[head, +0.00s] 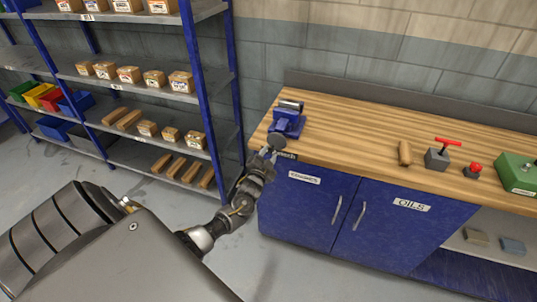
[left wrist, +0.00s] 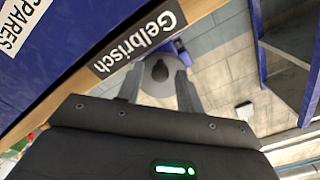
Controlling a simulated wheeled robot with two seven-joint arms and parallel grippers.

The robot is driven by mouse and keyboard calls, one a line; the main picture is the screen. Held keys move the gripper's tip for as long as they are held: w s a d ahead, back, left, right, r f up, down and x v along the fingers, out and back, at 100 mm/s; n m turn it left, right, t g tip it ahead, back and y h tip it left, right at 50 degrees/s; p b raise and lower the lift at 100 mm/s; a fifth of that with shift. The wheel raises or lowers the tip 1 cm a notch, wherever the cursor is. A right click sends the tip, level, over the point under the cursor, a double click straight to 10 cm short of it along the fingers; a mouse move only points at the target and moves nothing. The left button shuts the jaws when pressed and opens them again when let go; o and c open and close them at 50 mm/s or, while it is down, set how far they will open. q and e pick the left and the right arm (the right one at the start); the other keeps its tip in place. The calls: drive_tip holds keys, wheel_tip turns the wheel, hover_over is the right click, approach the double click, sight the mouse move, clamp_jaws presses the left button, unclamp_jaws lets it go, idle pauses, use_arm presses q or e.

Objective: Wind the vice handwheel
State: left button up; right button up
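The blue vice (head: 287,121) stands on the left end of the wooden bench. Its dark round handwheel (head: 277,141) hangs out over the bench's front edge. My left gripper (head: 267,154) is just in front of and below the wheel. In the left wrist view the grey wheel (left wrist: 158,92), with a black centre, is face-on between the fingers of the left gripper (left wrist: 159,72). The fingers are wide apart, one on each side of it. I cannot tell whether they touch its rim. My right gripper is not in view.
On the bench (head: 345,128) to the right are a wooden handle (head: 404,153), a block with a red T-handle (head: 438,157), a red button (head: 473,170) and a green box (head: 516,174). Blue cabinet doors (head: 310,210) are below. Shelving (head: 190,95) with boxes stands left; grey floor lies between.

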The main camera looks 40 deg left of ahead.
use_arm(q)
drive_tip(key=m, duration=0.3)
drive_tip(key=shift+r+m+p, duration=0.2)
drive_tip(key=shift+m+p, duration=0.1)
drive_tip(key=shift+p, duration=0.05)
drive_tip(key=shift+f+m, duration=0.1)
drive_tip(key=shift+m, duration=0.7)
drive_tip(key=m+p, duration=0.1)
drive_tip(key=m, duration=0.1)
drive_tip(key=shift+m, duration=1.2)
drive_tip(key=shift+f, duration=0.1)
clamp_jaws()
drive_tip(key=shift+d+f+n, duration=0.15)
drive_tip(key=shift+d+n, duration=0.1)
drive_tip(key=shift+n, duration=0.55)
drive_tip(key=shift+w+d+n, duration=0.1)
drive_tip(key=shift+d+n, duration=0.1)
drive_tip(key=shift+n, duration=0.8)
